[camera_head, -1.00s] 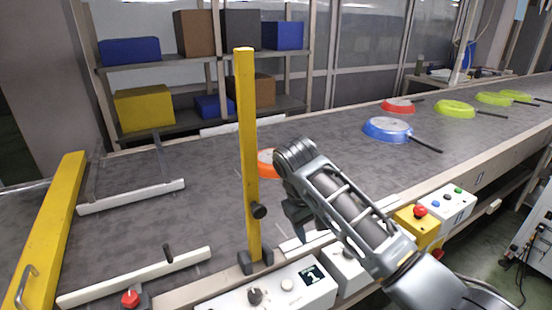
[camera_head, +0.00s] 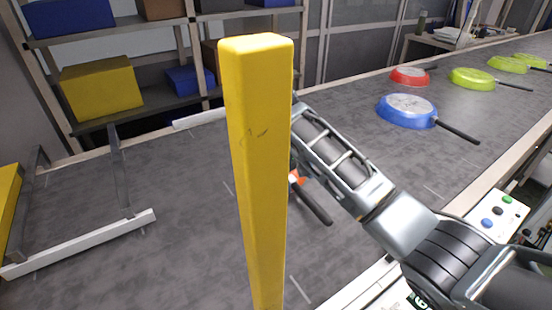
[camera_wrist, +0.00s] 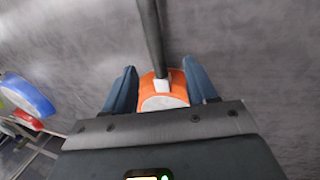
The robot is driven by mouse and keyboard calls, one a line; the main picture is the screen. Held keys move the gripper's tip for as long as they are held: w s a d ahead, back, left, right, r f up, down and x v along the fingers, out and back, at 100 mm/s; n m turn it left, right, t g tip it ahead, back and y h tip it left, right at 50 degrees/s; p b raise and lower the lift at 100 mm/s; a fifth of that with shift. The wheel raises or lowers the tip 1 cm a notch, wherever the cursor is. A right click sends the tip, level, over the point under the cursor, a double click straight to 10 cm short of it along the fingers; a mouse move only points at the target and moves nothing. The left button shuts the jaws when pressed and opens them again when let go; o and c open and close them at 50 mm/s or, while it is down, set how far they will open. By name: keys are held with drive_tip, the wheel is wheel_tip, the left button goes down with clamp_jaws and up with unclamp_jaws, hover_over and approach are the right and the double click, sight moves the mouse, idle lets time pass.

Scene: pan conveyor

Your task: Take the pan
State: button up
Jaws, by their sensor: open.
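An orange pan (camera_wrist: 162,88) lies on the conveyor, with its black handle (camera_wrist: 151,35) running toward the top of the wrist view. The rest is hidden by the yellow post and my arm, and my gripper is hidden there too.
A yellow post (camera_head: 258,170) stands close in front of the camera. A blue pan (camera_head: 407,111), a red pan (camera_head: 410,77) and several green pans (camera_head: 472,78) lie farther along the conveyor (camera_head: 180,210). Shelves with boxes (camera_head: 101,88) stand behind. A white rail (camera_head: 85,243) lies at left.

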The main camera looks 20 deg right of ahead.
sight(303, 193)
drive_tip(key=shift+w+d+p+x, duration=0.1)
drive_tip(key=shift+w+p+x, duration=0.05)
drive_tip(key=shift+x, duration=1.15)
drive_tip(key=shift+w+d+p+x, duration=0.1)
drive_tip(key=shift+w+p+x, duration=0.05)
drive_tip(key=shift+x, duration=1.15)
drive_tip(key=shift+w+d+p+x, duration=0.1)
drive_tip(key=shift+w+p+x, duration=0.1)
drive_tip(key=shift+x, duration=1.1)
drive_tip(key=shift+r, duration=0.1)
drive_tip(key=shift+c, duration=0.5)
clamp_jaws()
drive_tip(key=shift+r, duration=0.1)
